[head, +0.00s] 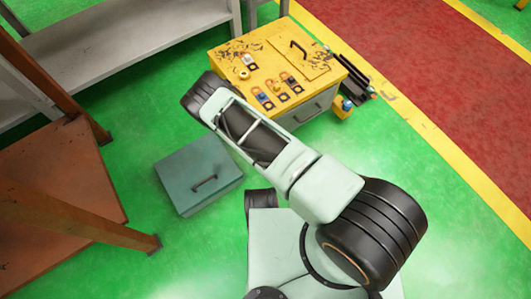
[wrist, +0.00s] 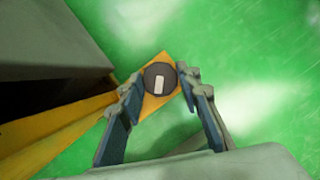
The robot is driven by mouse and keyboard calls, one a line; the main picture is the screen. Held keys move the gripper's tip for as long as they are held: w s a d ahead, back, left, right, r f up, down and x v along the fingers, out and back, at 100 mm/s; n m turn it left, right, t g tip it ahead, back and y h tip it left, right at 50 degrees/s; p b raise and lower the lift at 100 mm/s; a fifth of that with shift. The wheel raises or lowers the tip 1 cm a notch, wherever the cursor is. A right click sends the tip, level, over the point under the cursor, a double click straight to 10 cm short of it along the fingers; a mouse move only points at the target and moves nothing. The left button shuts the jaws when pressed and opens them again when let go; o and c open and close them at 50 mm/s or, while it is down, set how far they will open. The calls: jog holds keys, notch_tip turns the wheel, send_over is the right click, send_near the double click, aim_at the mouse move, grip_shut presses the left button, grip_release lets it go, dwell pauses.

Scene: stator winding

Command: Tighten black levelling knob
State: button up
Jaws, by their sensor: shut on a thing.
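The black levelling knob (wrist: 160,78) shows in the wrist view as a round dark cap with a pale rectangular mark on top. It sits on a yellow-orange plate (wrist: 156,108). My gripper (wrist: 160,80) has one finger at the knob's left and one at its right, and is shut on it. The head view does not clearly show the knob or the fingers; my arm covers that area.
A yellow cabinet (head: 228,52) with a worn top bears several small parts and a black handle. A grey-green box (head: 197,178) with a handle stands on the green floor. A brown frame (head: 60,165) is at left. In the wrist view, a yellow edge (wrist: 70,125) and dark surface lie left.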

jog(key=shift+w+r+m+g, duration=0.1)
jog(key=shift+m+g, duration=0.5)
jog(key=shift+m, duration=1.1)
jog(key=o, duration=1.2)
jog(key=shift+c, duration=0.2)
jog(key=v, duration=1.2)
jog(key=shift+w+r, duration=0.1)
